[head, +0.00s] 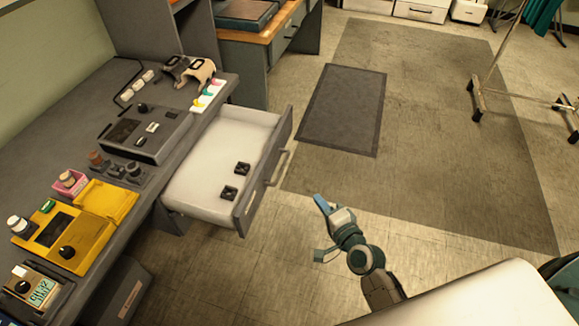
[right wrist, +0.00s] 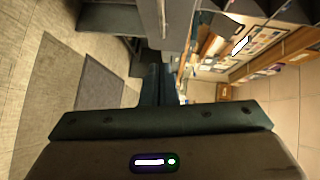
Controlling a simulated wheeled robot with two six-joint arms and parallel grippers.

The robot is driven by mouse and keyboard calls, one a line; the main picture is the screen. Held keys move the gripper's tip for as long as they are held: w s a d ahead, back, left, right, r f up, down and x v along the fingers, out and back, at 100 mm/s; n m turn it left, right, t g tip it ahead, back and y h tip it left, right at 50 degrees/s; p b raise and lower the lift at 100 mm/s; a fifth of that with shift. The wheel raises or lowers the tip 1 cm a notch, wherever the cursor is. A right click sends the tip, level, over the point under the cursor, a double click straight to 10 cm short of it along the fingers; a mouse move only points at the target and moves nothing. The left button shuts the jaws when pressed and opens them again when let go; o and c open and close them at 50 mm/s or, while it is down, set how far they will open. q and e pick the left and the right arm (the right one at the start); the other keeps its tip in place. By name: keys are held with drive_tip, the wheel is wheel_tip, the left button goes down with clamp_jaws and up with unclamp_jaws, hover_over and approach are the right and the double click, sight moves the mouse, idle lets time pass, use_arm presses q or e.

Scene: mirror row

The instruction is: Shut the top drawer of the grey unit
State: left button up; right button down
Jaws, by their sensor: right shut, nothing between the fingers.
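The top drawer (head: 213,142) of the grey unit (head: 226,90) is pulled well out in the head view. Its inside is white, with two small black pieces lying in it. Its grey front (head: 262,172) carries a bar handle (head: 277,168) and faces right. My right gripper (head: 321,203) is shut and empty, to the right of the drawer front and a little nearer, apart from it. Its dark fingers (right wrist: 152,85) lie close together in the right wrist view. My left gripper is not in view.
The worktop holds a yellow device (head: 62,236), a dark control box (head: 146,132) and several small items. A dark mat (head: 342,108) lies on the floor beyond the drawer. A wheeled rack (head: 481,95) stands far right. The floor in front of the drawer is clear.

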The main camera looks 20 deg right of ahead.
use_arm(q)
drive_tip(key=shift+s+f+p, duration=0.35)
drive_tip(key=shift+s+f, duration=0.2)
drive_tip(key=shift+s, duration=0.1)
use_arm(e)
drive_tip(key=a+x, duration=0.3)
drive_tip(key=x, duration=0.9)
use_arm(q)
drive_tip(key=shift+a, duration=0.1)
use_arm(e)
drive_tip(key=shift+w+a, duration=0.1)
